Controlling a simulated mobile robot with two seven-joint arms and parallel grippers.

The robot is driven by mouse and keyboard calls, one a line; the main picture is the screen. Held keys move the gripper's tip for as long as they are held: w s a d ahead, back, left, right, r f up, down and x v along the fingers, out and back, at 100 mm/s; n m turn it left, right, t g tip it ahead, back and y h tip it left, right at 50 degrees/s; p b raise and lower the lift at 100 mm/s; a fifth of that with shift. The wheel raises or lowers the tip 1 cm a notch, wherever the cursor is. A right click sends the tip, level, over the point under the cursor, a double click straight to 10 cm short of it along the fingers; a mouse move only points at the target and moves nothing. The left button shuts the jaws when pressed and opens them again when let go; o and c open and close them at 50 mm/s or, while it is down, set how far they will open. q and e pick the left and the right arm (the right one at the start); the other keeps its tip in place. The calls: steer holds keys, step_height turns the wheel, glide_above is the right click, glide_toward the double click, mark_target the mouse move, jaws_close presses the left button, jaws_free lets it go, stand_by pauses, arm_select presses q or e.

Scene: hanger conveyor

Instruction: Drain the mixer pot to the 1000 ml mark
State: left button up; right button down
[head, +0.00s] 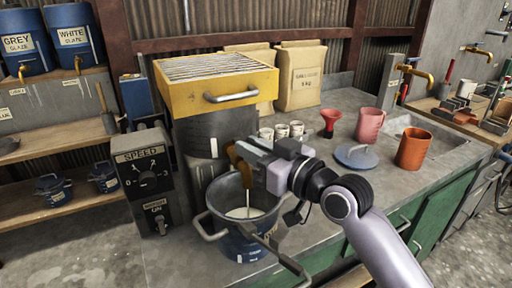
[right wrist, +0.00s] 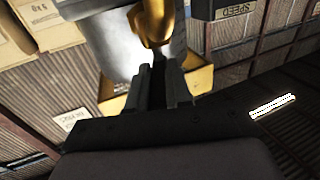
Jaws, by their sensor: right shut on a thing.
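The mixer pot (head: 212,222) is a dark grey-blue vessel with side handles, under the mixer body (head: 200,135). A pale liquid (head: 245,212) lies inside, with a thin stirring rod standing in it. I cannot read any volume mark. My right gripper (head: 245,160) is above the pot's back rim, shut on a brass-coloured part (head: 238,165) at the mixer's front. In the right wrist view the fingers (right wrist: 160,85) are close together below this brass part (right wrist: 157,22); the exact grip is partly hidden. My left gripper is not in view.
A yellow slatted box (head: 220,80) tops the mixer. A speed control box (head: 147,172) stands left. White cups (head: 281,131), a red funnel (head: 330,120), a blue lid (head: 357,156), a pink jug (head: 369,125) and an orange jug (head: 413,148) stand right on the bench.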

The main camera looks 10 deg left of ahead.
steer(key=shift+r, duration=0.1)
stand_by(0.4)
steer(key=c, duration=1)
jaws_free()
steer(key=shift+c, duration=0.2)
steer(key=shift+s+d, duration=0.35)
steer(key=shift+d, duration=0.15)
steer(key=shift+b+v, duration=0.6)
steer(key=shift+v, duration=2.4)
